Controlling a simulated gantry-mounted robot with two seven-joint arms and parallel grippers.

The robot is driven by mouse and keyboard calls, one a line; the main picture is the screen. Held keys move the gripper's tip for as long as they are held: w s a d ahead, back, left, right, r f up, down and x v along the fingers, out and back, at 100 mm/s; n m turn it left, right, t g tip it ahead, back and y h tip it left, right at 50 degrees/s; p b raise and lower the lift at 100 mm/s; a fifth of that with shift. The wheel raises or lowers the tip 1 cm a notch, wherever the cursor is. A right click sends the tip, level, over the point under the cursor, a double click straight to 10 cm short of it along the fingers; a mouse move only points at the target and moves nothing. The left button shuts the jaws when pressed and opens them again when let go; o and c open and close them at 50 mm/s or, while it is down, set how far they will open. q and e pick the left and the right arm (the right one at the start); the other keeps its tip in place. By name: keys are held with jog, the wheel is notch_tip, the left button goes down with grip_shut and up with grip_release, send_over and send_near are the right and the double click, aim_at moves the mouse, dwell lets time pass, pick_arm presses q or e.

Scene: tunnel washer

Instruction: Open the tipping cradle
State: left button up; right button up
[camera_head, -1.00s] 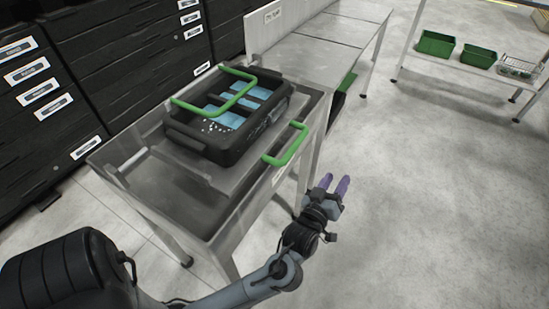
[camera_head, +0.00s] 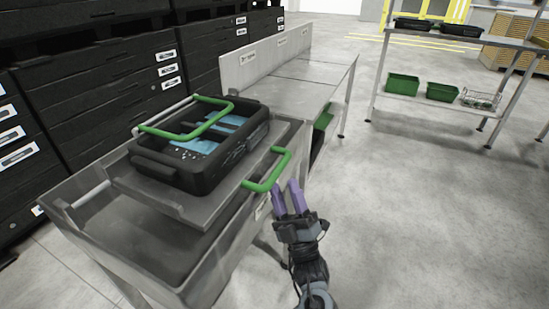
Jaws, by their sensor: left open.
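The tipping cradle (camera_head: 215,192) is a grey metal plate in a metal tub (camera_head: 150,270). A black crate (camera_head: 225,155) with blue contents sits on it. A green handle (camera_head: 268,173) sticks out from the cradle's right edge. A second green bar (camera_head: 186,119) arches over the crate. My left gripper (camera_head: 289,196), with purple fingers, is just below and right of the green handle. It is open and empty, its fingers pointing up towards the handle. Contact is not clear, but the handle does not look held. My right gripper is out of view.
A metal bench (camera_head: 325,72) adjoins the tub at the back. Black drawer cabinets (camera_head: 110,85) stand behind on the left. A rack with green bins (camera_head: 403,87) stands at back right. The floor (camera_head: 430,200) at right is clear.

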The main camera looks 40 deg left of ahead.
aim_at(279, 167)
pick_arm(q)
jog(key=p+x, duration=0.3)
jog(key=x, duration=0.2)
jog(key=shift+a+r, duration=0.1)
jog(key=shift+r, duration=0.2)
jog(key=shift+w+a+r+p, duration=0.2)
jog(key=shift+a+r+p, duration=0.1)
jog(key=shift+a+r, duration=0.25)
jog(key=shift+c, duration=0.2)
grip_shut()
